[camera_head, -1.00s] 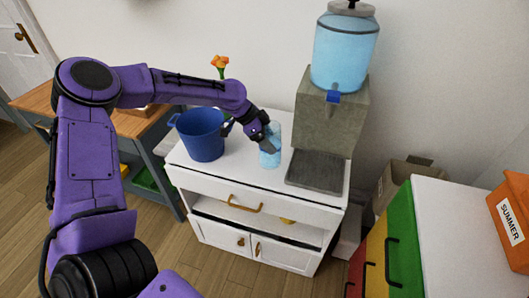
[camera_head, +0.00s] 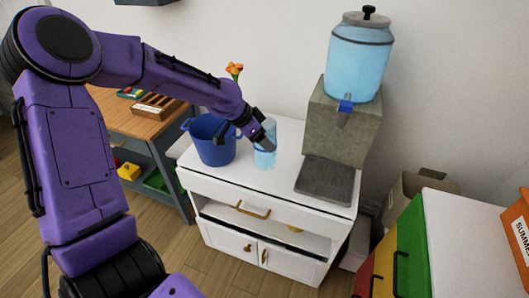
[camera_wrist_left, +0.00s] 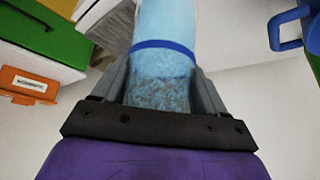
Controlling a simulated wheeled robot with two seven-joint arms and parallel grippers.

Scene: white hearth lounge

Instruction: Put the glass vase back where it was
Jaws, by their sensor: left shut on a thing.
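The glass vase (camera_head: 265,157) is light blue and see-through. It is upright over the white cabinet top (camera_head: 284,179), between the blue bucket (camera_head: 216,148) and the drinks dispenser's tray. My left gripper (camera_head: 264,140) is shut on it from the upper left side. I cannot tell if the vase's base touches the top. In the left wrist view the vase (camera_wrist_left: 165,62) fills the space between the fingers, with a dark blue band around it. An orange flower (camera_head: 234,69) rises behind the bucket; its base is hidden. My right gripper is not in view.
A blue drinks dispenser (camera_head: 358,62) stands on a stone-like block (camera_head: 338,128) with a dark tray (camera_head: 325,180) in front. A wooden table (camera_head: 120,113) is at the left. A green-sided drawer unit (camera_head: 405,245) and an orange crate (camera_head: 520,238) are at the right.

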